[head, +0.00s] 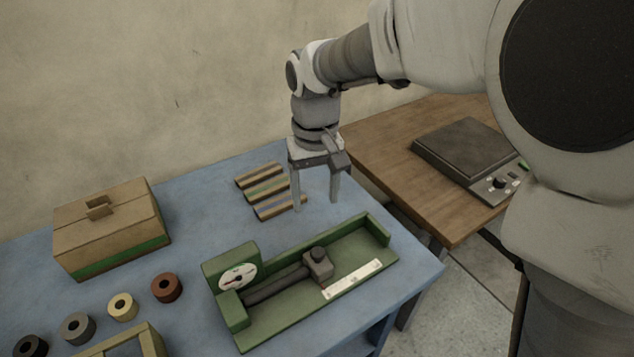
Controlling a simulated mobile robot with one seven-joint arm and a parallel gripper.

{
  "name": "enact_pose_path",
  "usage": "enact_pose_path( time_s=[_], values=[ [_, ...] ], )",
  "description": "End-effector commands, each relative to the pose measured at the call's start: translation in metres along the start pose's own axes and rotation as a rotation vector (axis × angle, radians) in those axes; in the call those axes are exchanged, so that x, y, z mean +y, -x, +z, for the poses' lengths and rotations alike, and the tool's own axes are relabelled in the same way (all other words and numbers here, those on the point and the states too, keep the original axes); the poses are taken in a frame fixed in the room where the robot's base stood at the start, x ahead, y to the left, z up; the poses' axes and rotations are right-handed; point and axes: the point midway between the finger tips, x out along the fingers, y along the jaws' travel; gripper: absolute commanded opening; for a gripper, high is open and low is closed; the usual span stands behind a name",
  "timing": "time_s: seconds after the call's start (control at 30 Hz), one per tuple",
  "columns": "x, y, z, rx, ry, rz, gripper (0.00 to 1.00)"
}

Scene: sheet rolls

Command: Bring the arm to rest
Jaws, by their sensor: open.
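My gripper (316,203) points down above the blue table (210,198), in the middle of the head view. Its two fingers are apart with nothing between them. It is behind the green fixture (350,246) and just right of the striped slats (272,190). My arm reaches in from the upper right of the view. I cannot tell exactly how far the fingertips are above the table.
The green fixture holds a dial (238,276), a dark rod (275,286) and a grey block (317,264). A cardboard box (105,225) stands at left. Several rolls, including a red-brown one (166,288), sit in front. A wooden table (400,165) bears a dark-topped device (468,147).

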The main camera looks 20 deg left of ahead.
Motion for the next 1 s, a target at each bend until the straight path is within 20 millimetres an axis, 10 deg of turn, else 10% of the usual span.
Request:
enact_pose_path(
  time_s=[0.67,1.0],
  values=[
    [0.002,0.014,0.001,0.001,-0.003,0.000,0.71],
    [0.063,0.061,0.050,0.114,-0.134,0.015,0.71]
  ],
)
